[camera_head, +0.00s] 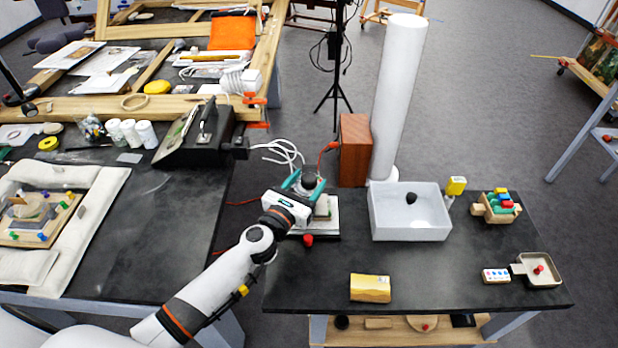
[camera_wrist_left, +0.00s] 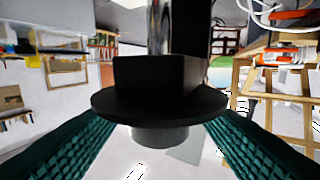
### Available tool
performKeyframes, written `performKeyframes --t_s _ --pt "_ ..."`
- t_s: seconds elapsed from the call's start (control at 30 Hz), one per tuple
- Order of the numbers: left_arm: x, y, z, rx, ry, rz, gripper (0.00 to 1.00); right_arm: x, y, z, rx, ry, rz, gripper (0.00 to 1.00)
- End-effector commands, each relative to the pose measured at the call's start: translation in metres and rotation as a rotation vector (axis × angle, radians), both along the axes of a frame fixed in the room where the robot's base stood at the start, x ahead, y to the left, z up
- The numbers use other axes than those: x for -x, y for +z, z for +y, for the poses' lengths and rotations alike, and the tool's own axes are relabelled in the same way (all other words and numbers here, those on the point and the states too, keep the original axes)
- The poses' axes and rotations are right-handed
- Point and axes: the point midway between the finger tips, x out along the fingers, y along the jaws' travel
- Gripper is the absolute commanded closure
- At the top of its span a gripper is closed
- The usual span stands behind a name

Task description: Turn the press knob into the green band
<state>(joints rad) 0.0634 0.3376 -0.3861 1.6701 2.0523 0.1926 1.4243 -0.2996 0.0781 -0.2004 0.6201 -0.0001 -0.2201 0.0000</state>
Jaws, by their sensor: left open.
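The press (camera_head: 326,226) stands at the back left of the right-hand dark bench, with a pale base and a red part at its front. My left gripper (camera_head: 306,183) reaches over it with teal fingers open around a dark round part near the press top. In the left wrist view a black disc (camera_wrist_left: 160,105), with a short grey cylinder (camera_wrist_left: 160,137) under it, sits between the spread teal fingers. I see gaps at both sides and cannot tell that either finger touches it. A green band cannot be made out. My right gripper is out of view.
A wooden box (camera_head: 354,150) and tall white roll (camera_head: 398,95) stand behind the press. A white basin (camera_head: 410,233) is to its right. A yellow box (camera_head: 370,288) lies in front. White cables (camera_head: 280,150) run behind the gripper. The bench's front middle is mostly clear.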

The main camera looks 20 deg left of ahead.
Motion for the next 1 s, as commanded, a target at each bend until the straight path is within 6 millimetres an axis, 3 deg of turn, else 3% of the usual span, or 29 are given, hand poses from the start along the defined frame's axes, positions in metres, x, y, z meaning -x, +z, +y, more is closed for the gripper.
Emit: performKeyframes --t_s 0.13,0.43,0.7,1.0 --pt "-0.0105 0.0001 -0.0028 0.0 -0.001 0.0 0.43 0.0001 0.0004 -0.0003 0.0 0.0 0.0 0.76" --pt "-0.0125 0.0002 -0.0032 -0.001 -0.001 0.0 0.43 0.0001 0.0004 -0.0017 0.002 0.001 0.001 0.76" --pt "-0.0123 0.0002 -0.0031 -0.001 -0.001 0.0 0.86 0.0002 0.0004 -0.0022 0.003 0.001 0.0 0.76" --pt "-0.0124 -0.0002 -0.0025 -0.003 -0.034 -0.001 0.87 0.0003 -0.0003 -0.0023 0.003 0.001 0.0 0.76"
